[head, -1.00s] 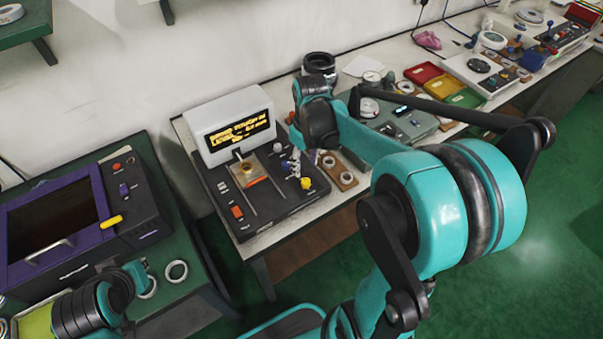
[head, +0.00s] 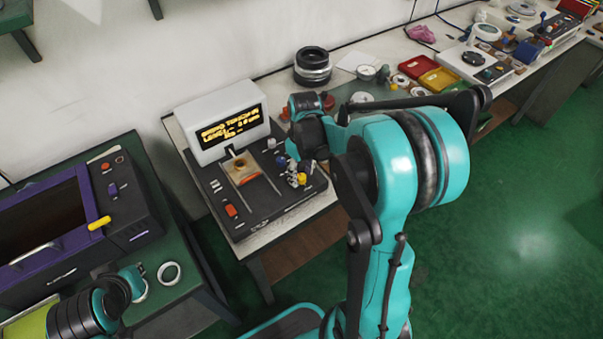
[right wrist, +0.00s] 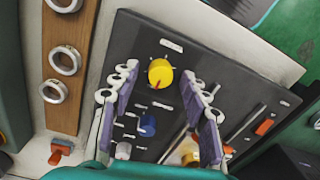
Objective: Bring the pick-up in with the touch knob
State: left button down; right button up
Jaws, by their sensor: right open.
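The black test device (head: 262,213) has a grey screen box (head: 222,120) with yellow text. The pick-up appears to be the small carriage (head: 240,170) with a copper-coloured part between two rails; it also shows in the right wrist view (right wrist: 190,152), partly behind a finger. A yellow knob (right wrist: 160,74) with a red pointer, a blue knob (right wrist: 147,124) and a pale knob (right wrist: 123,150) sit on the panel; I cannot read which is the touch knob. My right gripper (right wrist: 158,102) is open and empty above these knobs. My left gripper (head: 138,276) is at lower left; its jaws are unclear.
A wooden strip with rings (right wrist: 65,62) lies beside the device. Dark stacked rings (head: 312,66) stand behind my right arm. Red and yellow trays (head: 440,79) lie farther right. A purple-framed machine (head: 45,220) and a loose ring (head: 170,273) are on the green table.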

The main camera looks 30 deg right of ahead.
grip_shut()
jog(key=shift+m, duration=0.3)
jog(key=m, duration=0.2)
jog(key=shift+m+p, duration=0.3)
jog(key=shift+m, duration=0.1)
jog(key=m, duration=0.3)
jog(key=shift+m, duration=0.3)
jog(key=m+p, duration=0.1)
jog(key=m, duration=0.5)
jog(key=shift+s+m+t, duration=0.1)
jog(key=shift+m+t, duration=0.2)
